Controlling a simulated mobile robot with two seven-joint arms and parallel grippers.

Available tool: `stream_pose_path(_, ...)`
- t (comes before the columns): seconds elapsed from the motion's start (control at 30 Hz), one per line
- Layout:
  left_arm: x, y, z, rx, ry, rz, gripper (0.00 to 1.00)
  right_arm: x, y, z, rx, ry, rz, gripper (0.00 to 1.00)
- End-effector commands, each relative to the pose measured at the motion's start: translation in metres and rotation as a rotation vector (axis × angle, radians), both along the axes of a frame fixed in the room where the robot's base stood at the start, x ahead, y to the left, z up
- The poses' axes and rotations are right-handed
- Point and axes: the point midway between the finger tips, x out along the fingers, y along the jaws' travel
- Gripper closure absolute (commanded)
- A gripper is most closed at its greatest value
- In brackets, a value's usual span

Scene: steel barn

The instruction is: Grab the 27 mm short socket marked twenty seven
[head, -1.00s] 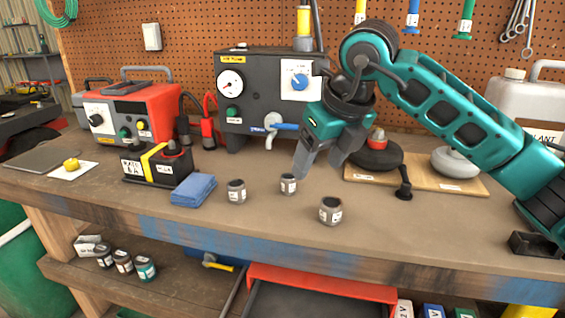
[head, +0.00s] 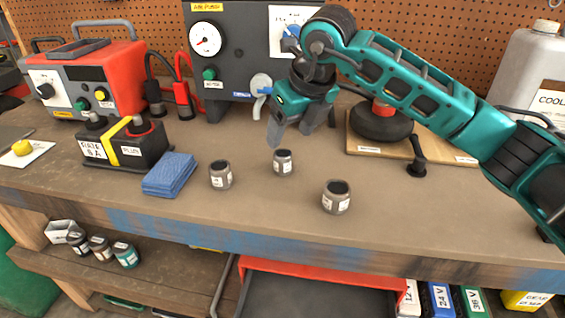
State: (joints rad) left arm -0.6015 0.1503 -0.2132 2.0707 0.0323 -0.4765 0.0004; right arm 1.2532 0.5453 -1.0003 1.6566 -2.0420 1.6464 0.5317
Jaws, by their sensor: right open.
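Three short grey sockets with white labels stand upright on the bench: a left one (head: 221,175), a middle one (head: 283,162) and a larger-looking right one (head: 336,198). Their label markings are too small to read, so I cannot tell which is marked twenty seven. My right gripper (head: 301,140) is open and empty, fingers pointing down, above and just behind the middle socket. It does not appear to touch any socket. My left gripper is not in view.
A folded blue cloth (head: 170,174) and a black battery (head: 124,145) lie left of the sockets. Behind stand a red charger (head: 85,80) and a dark gauge box (head: 228,55). A wooden board (head: 440,153) lies right. The bench front is clear.

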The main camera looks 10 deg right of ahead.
Motion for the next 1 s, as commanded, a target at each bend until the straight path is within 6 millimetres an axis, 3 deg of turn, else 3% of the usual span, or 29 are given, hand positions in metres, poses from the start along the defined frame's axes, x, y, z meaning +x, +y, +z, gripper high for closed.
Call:
stream_pose_path(0.17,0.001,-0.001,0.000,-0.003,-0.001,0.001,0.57,0.002,0.002,-0.011,0.001,0.003,0.001,0.32)
stream_pose_path(0.43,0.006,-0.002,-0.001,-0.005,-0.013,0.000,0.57,0.010,0.010,-0.049,0.001,0.004,0.000,0.32)
stream_pose_path(0.7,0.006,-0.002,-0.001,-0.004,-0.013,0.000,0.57,0.012,0.010,-0.052,0.001,-0.001,0.000,0.32)
stream_pose_path(1.0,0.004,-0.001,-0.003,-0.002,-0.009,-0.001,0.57,0.012,0.010,-0.052,0.001,-0.001,0.000,0.61)
